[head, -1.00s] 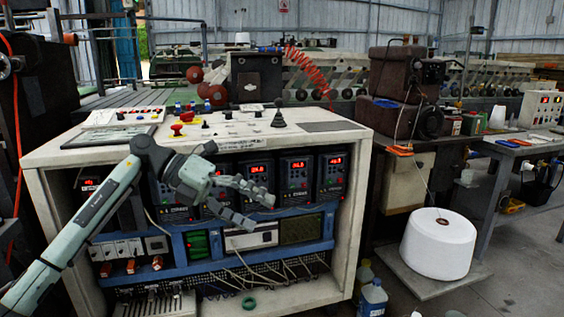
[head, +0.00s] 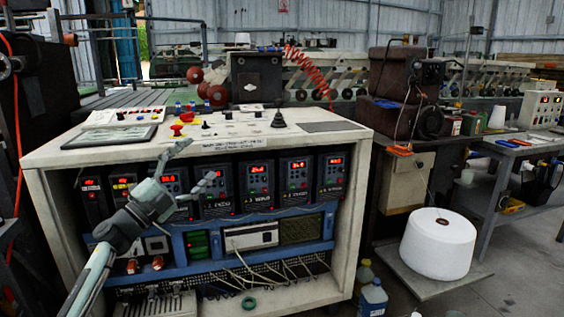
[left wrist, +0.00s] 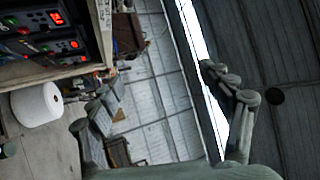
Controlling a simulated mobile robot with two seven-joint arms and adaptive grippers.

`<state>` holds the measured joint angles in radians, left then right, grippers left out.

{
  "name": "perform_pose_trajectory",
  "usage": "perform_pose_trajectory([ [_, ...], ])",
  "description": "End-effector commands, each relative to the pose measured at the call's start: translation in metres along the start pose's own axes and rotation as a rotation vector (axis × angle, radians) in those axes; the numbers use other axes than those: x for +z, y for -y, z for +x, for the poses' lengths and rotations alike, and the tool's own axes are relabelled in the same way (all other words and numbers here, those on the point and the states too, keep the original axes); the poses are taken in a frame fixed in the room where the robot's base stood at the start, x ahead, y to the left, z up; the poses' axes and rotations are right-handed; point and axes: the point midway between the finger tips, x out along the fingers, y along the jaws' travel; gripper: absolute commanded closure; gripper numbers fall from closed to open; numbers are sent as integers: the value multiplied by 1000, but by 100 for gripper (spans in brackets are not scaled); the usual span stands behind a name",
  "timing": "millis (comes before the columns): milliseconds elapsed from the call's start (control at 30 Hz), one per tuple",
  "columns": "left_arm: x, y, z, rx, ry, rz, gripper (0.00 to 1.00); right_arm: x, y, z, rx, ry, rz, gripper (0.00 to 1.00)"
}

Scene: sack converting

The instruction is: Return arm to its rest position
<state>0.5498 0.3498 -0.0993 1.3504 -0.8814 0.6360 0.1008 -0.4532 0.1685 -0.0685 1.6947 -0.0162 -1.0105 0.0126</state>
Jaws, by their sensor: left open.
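My left gripper (head: 195,165) is in front of the left part of the control cabinet (head: 350,215) in the head view. Its fingers point up and to the right, spread apart, with nothing between them. In the left wrist view the two fingers of the left gripper (left wrist: 170,105) are wide apart and empty, with the wall and roof behind them. My left arm (head: 92,280) comes in from the lower left. My right gripper does not show in either view.
The cabinet's top panel carries a red knob (head: 176,129) and a black joystick (head: 279,117). A white spool (head: 438,244) stands on a floor board to the right. Bottles (head: 373,298) stand beside the cabinet. Open floor lies at the lower right.

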Motion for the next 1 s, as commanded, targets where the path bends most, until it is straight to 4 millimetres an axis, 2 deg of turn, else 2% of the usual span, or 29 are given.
perform_pose_trajectory([
  [33,30,10,-2,-48,126,-50,21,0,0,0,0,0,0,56],
  [100,75,19,-14,-108,319,-137,21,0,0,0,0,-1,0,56],
  [167,112,19,-30,-142,487,-221,21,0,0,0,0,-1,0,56],
  [200,135,15,-43,-156,596,-279,21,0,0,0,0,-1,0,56],
  [300,178,-8,-82,-158,854,-425,21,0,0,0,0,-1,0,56],
  [400,201,-39,-120,-125,1065,-558,21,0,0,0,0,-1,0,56],
  [533,208,-81,-162,-51,1283,-703,21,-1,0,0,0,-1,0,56],
  [667,199,-119,-198,47,1463,-833,21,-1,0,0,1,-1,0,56],
  [733,188,-140,-216,110,1547,-894,21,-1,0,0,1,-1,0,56],
  [1000,134,-235,-293,243,1609,-917,21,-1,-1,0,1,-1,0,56],
])
